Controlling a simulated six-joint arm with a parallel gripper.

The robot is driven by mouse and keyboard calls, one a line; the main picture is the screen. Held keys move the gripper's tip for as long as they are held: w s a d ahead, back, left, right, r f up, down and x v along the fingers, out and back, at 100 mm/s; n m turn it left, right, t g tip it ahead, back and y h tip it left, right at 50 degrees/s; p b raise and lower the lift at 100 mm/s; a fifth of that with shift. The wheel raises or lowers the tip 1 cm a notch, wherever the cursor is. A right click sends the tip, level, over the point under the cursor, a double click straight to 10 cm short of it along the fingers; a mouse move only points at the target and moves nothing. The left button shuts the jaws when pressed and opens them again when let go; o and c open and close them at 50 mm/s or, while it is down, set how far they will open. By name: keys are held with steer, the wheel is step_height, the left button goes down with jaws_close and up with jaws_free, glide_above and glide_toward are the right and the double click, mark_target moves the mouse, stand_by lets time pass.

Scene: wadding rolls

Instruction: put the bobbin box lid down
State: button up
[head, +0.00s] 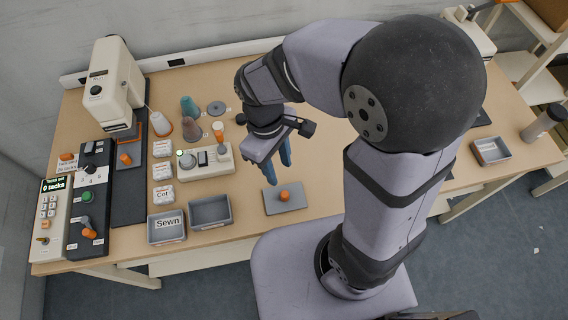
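A flat grey lid (298,202) with an orange knob (285,196) lies near the front edge of the table; I take it for the bobbin box lid. It looks flat on the table top. My gripper (279,172) has blue fingers pointing down, just behind and above the lid. The fingers are apart, with nothing seen between them, and look clear of the knob. An open grey box (209,211) stands to the left of the lid; its inside looks empty.
A grey tray labelled "Sewn" (167,227) stands left of the open box. A cream block with knobs (205,162), white packets (162,170), thread cones (191,129) and a sewing machine (114,80) fill the left side. A small tray (490,151) stands far right.

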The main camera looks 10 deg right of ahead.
steer(key=s+d+m+t+y, duration=0.1)
steer(key=s+d+m, duration=0.1)
steer(key=d+m, duration=0.6)
steer(key=shift+s+d+m, duration=0.2)
steer(key=shift+m, duration=0.2)
